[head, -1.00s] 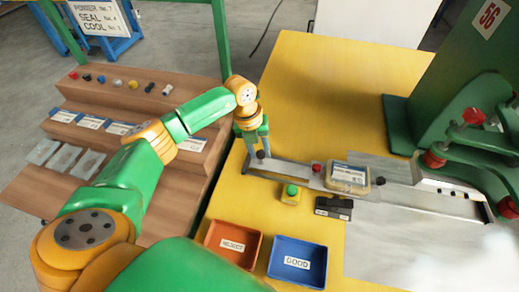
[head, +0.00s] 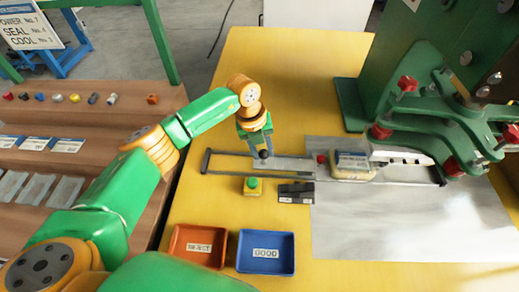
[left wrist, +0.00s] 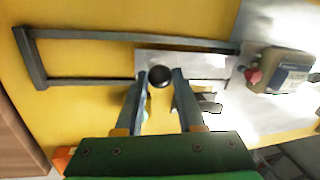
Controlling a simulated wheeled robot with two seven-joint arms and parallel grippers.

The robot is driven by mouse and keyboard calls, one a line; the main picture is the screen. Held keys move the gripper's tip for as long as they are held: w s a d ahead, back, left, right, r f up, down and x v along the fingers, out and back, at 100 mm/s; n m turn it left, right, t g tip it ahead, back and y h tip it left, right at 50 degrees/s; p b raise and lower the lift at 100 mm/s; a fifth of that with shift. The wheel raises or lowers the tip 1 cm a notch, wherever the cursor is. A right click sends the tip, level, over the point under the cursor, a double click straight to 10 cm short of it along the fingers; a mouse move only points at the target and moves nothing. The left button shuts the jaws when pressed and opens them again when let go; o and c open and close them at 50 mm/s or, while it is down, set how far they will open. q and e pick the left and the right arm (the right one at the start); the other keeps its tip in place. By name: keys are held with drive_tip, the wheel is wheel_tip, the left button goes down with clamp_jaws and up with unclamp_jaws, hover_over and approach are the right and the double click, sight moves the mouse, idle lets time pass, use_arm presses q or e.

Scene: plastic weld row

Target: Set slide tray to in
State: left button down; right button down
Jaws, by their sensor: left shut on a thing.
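The slide tray (head: 292,166) is a thin metal plate between two dark rails (head: 222,173). My left gripper (head: 262,154) is shut on the tray's black knob. The left wrist view shows this knob (left wrist: 160,76) between the fingertips of my left gripper (left wrist: 160,82). The rails' left end is bare, and the pack stands close to the green press (head: 385,100), at its front. My right gripper is not in view.
A green-topped button box (head: 252,187) and a small black block (head: 296,192) stand just in front of the rails. Wooden shelves (head: 110,108) stand at the left. The yellow table behind the rails is clear.

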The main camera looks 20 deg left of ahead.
use_arm(q)
drive_tip(key=c, duration=0.5)
unclamp_jaws()
drive_tip(key=shift+w, duration=0.1)
drive_tip(key=r, duration=0.2)
drive_tip(key=a+r, duration=0.1)
drive_tip(key=r, duration=0.1)
drive_tip(key=r+b, duration=0.1)
drive_tip(key=r, duration=0.2)
drive_tip(key=shift+s+a, duration=0.15)
drive_tip(key=shift+s, duration=0.15)
